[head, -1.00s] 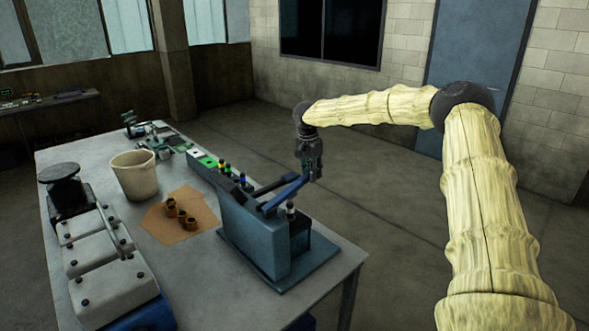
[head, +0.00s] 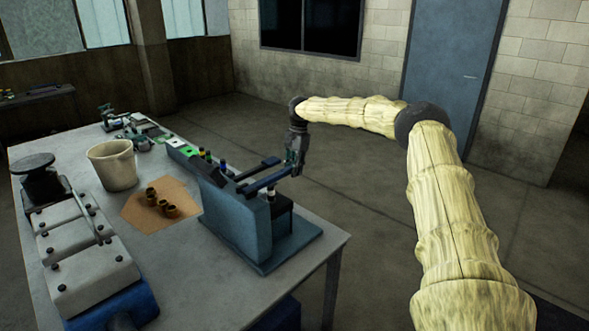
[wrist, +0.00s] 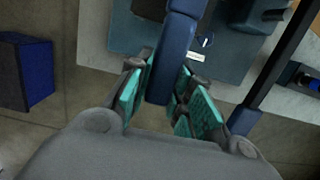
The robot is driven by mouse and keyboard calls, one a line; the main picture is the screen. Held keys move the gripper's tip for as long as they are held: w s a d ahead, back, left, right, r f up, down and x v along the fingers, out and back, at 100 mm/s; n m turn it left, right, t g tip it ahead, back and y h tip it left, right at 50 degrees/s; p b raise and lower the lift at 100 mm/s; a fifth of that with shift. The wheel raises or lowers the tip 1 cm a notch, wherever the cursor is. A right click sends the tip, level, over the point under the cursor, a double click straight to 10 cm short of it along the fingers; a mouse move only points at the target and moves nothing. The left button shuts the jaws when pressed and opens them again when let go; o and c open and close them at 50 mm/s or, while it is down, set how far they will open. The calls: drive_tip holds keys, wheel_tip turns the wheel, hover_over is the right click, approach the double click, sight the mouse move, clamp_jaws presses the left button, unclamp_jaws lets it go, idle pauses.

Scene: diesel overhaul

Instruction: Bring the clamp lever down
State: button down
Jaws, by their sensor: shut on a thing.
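The blue clamp lever (head: 268,181) reaches out to the right from the top of the blue clamp fixture (head: 236,217) on the bench. It slopes slightly up toward its free end. My gripper (head: 292,168) is at that free end, past the bench's right side. In the wrist view the lever (wrist: 176,48) runs down between the teal finger pads of my gripper (wrist: 160,95), which is shut on it. A dark bar (head: 256,170) lies behind the lever in the head view. A small pale cylinder (head: 271,194) stands under the lever, partly hidden.
A beige pot (head: 112,165) and brass rings (head: 160,203) on a brown sheet (head: 140,215) are left of the fixture. A grey engine cover (head: 85,265) fills the near left of the bench (head: 185,285). The floor right of the bench is clear.

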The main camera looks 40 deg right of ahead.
drive_tip(key=shift+s+f, duration=0.2)
drive_tip(key=shift+f, duration=0.5)
drive_tip(key=c, duration=1.5)
unclamp_jaws()
drive_tip(key=shift+o, duration=1.2)
drive_tip(key=shift+w+d, duration=0.1)
drive_tip(key=shift+w, duration=0.05)
drive_tip(key=shift+r, duration=0.1)
drive_tip(key=shift+r, duration=0.1)
drive_tip(key=shift+r, duration=0.45)
wheel_tip(320, 180, up, 11)
drive_tip(key=d, duration=0.2)
drive_tip(key=shift+w+f, duration=0.15)
drive_tip(key=shift+w, duration=0.05)
